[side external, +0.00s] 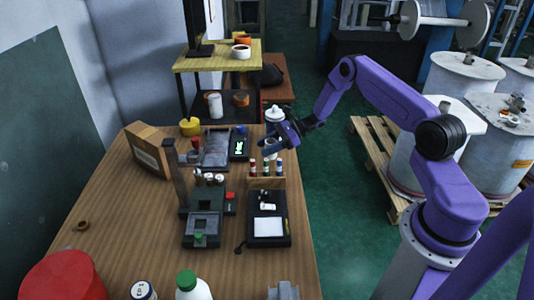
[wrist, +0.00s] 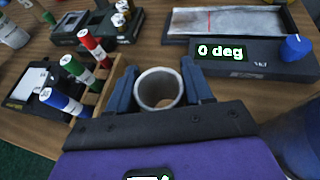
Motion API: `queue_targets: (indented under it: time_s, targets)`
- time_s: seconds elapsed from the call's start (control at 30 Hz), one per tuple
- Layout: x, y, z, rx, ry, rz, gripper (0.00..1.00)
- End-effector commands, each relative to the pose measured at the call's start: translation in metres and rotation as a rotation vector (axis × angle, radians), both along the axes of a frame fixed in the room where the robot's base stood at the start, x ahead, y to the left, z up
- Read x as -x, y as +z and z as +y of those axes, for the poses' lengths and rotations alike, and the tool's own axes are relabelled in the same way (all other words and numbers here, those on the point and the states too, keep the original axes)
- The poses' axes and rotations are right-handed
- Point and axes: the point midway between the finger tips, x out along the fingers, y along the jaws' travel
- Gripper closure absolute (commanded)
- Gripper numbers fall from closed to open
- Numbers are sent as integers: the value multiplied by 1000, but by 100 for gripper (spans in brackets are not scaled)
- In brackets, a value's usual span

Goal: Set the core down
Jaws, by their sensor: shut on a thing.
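The core is a short, pale grey hollow tube (wrist: 160,89), seen from above with its open end facing the wrist camera. My gripper (wrist: 160,80) is shut on it, with one blue finger on each side of its wall. In the side view my gripper (side external: 274,143) is at the table's far right part, behind the marker rack. The core is small there and partly hidden by the fingers. I cannot tell whether its lower end touches the table.
A wooden rack (side external: 266,183) with red, green and blue markers stands close to my gripper. A device reading "0 deg" (wrist: 222,51) with a blue knob (wrist: 296,47) lies beyond it. A black tablet-like device (side external: 268,218) lies nearer. The table's left middle is clear.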

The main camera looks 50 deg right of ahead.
Motion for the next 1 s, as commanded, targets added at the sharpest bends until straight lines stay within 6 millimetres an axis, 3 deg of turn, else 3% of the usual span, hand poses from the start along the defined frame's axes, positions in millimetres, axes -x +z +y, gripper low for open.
queue_targets:
  time_s: [0.27, 0.7, 0.73, 0.8, 1.0]
  targets:
    - [-2, -30, 0, -1, 1, 1, 79]
    - [-2, -35, 0, 0, 1, 0, 79]
    - [-2, -35, 0, 0, 1, 0, 43]
    - [-2, -35, 0, 0, 1, 0, 24]
    - [-2, -35, 0, 0, 0, 0, 24]
